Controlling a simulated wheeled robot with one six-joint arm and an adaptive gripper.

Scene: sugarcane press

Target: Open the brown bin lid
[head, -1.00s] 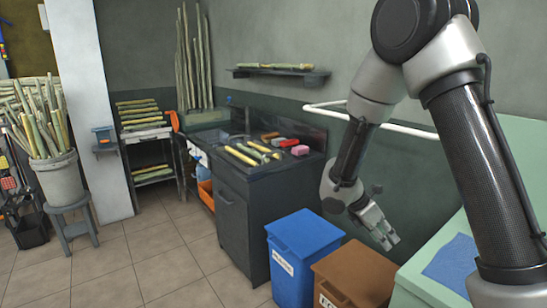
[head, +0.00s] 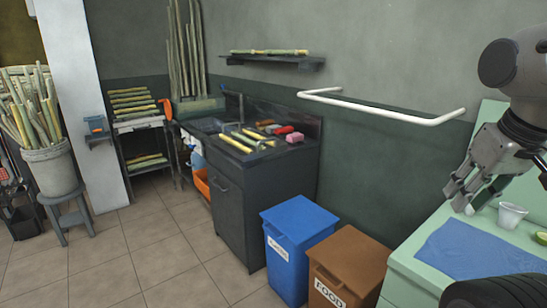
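The brown bin (head: 340,284) stands on the floor at the lower middle right, with a label reading FOOD on its front. Its brown lid (head: 350,257) lies flat and closed on top. My gripper (head: 462,201) is to the right of the bin and higher, over the pale green counter near a blue cloth. It touches neither the bin nor its lid. Its fingers look spread apart with nothing between them.
A blue bin (head: 298,235) stands directly left of the brown one. A pale green counter (head: 405,262) with a blue cloth (head: 470,248) and a white cup (head: 511,215) is to the right. A white rail (head: 385,110) crosses the wall behind.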

